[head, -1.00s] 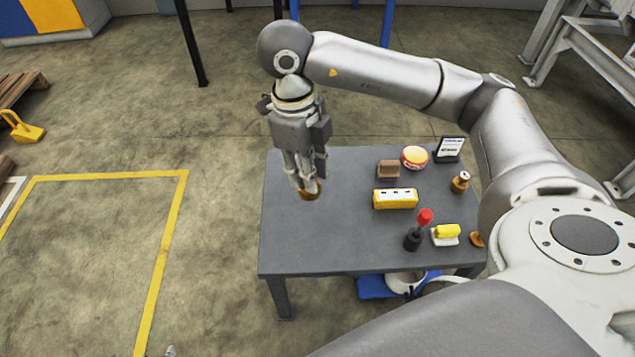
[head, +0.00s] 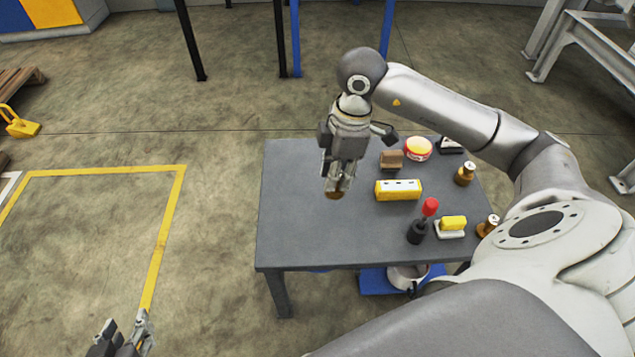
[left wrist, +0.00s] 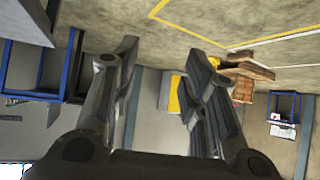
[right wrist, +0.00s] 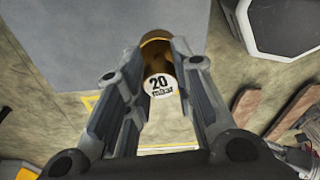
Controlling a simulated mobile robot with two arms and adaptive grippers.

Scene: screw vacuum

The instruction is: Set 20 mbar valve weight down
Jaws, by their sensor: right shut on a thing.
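The 20 mbar valve weight is a brass cylinder (right wrist: 158,52) with a white end face reading "20 mbar" in the right wrist view. My right gripper (right wrist: 158,80) is shut on it. In the head view the right gripper (head: 340,182) holds the brass weight (head: 338,194) over the left part of the grey table (head: 300,235). I cannot tell whether the weight touches the tabletop. My left gripper (head: 125,338) shows at the bottom left of the head view, over the floor. In the left wrist view its fingers (left wrist: 160,75) are apart with nothing between them.
On the table stand a brown block (head: 391,159), a red-yellow tin (head: 418,148), a yellow box (head: 398,190), a red-topped black tool (head: 423,220), a yellow-topped white item (head: 451,227) and two brass weights (head: 464,174) (head: 488,225). The table's left and front-left parts are clear.

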